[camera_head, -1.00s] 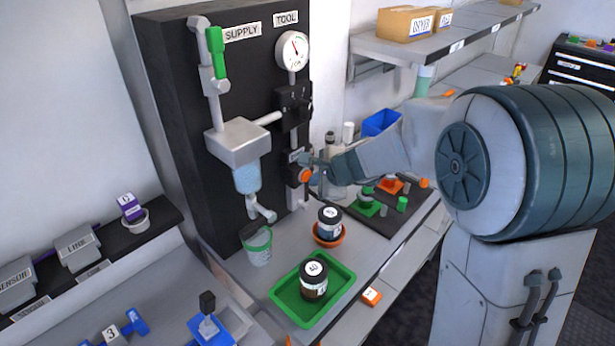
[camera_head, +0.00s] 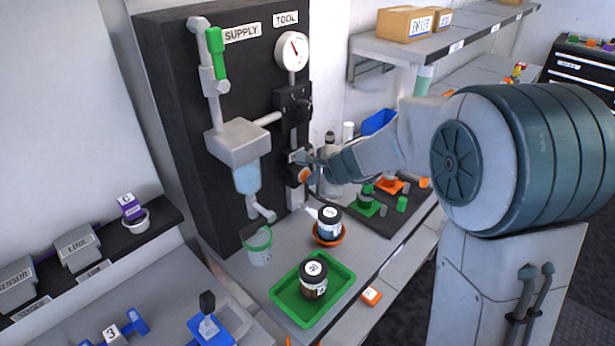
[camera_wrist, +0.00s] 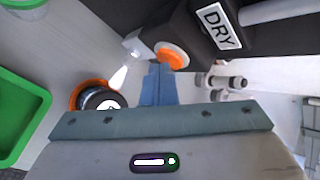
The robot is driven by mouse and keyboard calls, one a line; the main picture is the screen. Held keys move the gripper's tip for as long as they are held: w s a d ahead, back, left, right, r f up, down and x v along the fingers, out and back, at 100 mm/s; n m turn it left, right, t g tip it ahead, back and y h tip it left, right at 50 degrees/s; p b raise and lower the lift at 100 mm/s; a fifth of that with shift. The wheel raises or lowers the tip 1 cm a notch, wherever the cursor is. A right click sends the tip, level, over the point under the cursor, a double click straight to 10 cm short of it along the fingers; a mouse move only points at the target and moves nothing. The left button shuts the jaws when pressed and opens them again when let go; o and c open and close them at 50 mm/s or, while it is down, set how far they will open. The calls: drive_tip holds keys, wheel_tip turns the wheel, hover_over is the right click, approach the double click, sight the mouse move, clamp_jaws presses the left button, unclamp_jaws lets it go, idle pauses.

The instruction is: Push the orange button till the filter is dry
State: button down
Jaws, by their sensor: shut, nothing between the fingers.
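The orange button (camera_head: 304,175) is on the dark valve block under the gauge. In the wrist view the button (camera_wrist: 172,55) sits beside a DRY label (camera_wrist: 218,26). My gripper (camera_wrist: 160,68) is shut and empty, its fingertips at the button's near edge and seemingly touching it. In the head view my gripper (camera_head: 314,167) points left at the button. The filter bowl (camera_head: 247,178), pale blue and translucent, hangs under the grey housing. A white jet (camera_head: 311,212) shows below the block, and also in the wrist view (camera_wrist: 119,77).
A green-rimmed cup (camera_head: 258,246) stands under the filter's outlet. A dark jar (camera_head: 330,219) sits in an orange dish, and another (camera_head: 314,277) in a green tray (camera_head: 283,291). A gauge (camera_head: 292,48) is above the block. A dark mat with small parts lies right.

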idle(0.4)
drive_tip(key=shift+s+d+b, duration=0.4)
drive_tip(key=shift+s+d, duration=0.1)
drive_tip(key=shift+d, duration=0.1)
drive_tip(key=shift+s+d+b, duration=0.4)
drive_tip(key=shift+s+d, duration=0.4)
drive_tip(key=shift+d, duration=0.2)
drive_tip(key=shift+s+d+b, duration=0.4)
drive_tip(key=shift+s+d, duration=0.35)
drive_tip(key=shift+d, duration=0.25)
